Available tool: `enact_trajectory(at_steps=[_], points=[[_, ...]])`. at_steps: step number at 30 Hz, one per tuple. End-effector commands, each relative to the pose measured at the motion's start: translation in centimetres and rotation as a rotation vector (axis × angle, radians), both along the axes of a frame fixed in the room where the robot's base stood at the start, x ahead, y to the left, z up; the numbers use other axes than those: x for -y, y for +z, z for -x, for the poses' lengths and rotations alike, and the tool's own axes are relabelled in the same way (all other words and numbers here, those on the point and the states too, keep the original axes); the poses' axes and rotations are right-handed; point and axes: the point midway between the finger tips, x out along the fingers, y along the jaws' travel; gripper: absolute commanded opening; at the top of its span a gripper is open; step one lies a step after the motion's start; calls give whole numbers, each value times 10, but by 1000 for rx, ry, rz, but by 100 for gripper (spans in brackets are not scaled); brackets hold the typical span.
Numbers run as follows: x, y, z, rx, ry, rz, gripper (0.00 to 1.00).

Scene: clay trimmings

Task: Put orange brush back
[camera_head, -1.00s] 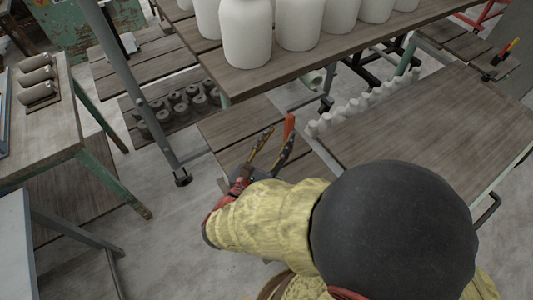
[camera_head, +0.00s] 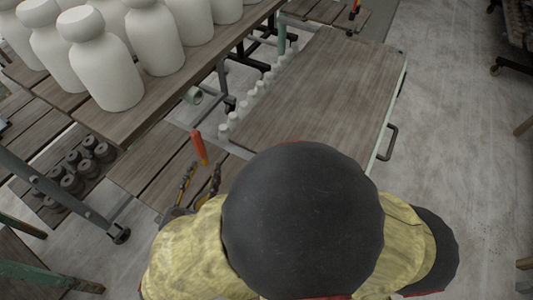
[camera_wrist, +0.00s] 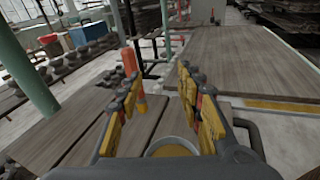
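An upright orange handle, apparently the orange brush (camera_head: 199,147), shows just beyond my gripper in the head view. My gripper (camera_head: 205,166) is over the low slatted wooden shelf (camera_head: 135,174). In the wrist view my gripper (camera_wrist: 159,72) has its two yellow-padded fingers wide apart, with nothing between their tips.
White bottle-shaped pieces (camera_head: 105,75) crowd the higher shelf at left. A bare wooden tabletop (camera_head: 310,95) lies to the right, with a row of small white pieces (camera_head: 248,100) along its left edge. Another orange-red item (camera_head: 353,12) is at the top. Floor (camera_head: 460,130) is clear at right.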

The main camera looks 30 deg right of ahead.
Motion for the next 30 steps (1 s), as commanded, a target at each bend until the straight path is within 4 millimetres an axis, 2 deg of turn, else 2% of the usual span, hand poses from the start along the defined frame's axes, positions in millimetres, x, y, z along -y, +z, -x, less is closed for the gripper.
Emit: enact_trajectory(at_steps=[1, 3, 6, 9, 12, 15, 20, 24, 30], points=[[25, 4, -2, -12, -92, -77, 37], [61, 5, 2, -31, -233, -203, 37], [105, 4, 16, -44, -436, -402, 37], [137, 2, 34, -33, -628, -610, 37], [157, 0, 54, 2, -809, -827, 37], [167, 2, 71, 58, -973, -1051, 37], [168, 15, 88, 200, -1200, -1425, 37], [164, 37, 90, 364, -1341, -1750, 37], [161, 72, 84, 572, -1428, -2093, 37]])
